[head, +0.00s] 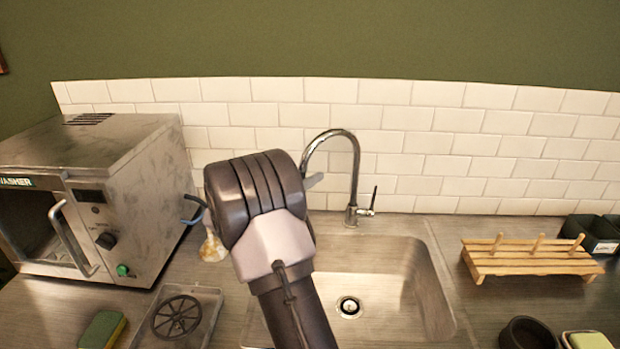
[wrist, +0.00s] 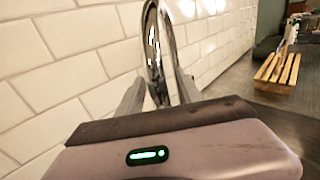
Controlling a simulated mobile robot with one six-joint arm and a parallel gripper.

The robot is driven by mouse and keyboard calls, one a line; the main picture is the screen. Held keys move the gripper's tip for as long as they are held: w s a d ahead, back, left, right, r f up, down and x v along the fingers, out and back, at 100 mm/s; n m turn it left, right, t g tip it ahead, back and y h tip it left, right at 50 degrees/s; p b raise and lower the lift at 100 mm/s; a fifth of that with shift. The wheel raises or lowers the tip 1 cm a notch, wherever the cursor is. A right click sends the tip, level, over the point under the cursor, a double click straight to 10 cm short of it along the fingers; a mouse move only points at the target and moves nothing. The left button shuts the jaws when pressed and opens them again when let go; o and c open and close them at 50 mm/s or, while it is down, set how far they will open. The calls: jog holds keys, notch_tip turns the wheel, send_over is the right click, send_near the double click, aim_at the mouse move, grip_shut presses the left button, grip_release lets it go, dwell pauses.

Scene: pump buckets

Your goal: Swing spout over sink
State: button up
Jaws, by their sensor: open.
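The chrome spout (head: 352,150) rises from its base at the back of the sink and arches left; its free end is hidden behind my arm in the head view. The steel sink (head: 430,285) lies below, partly hidden by my arm.
A faucet lever (head: 372,202) stands right of the spout base. A white tiled wall (head: 430,130) is close behind. A steel washer (head: 110,190) stands left, with a grey tray (head: 206,305) before it. A wooden rack (head: 530,258) sits right of the sink.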

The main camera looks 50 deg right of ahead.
jog(key=shift+d, duration=0.65)
jog(key=shift+c, duration=0.2)
grip_shut()
dwell(0.8)
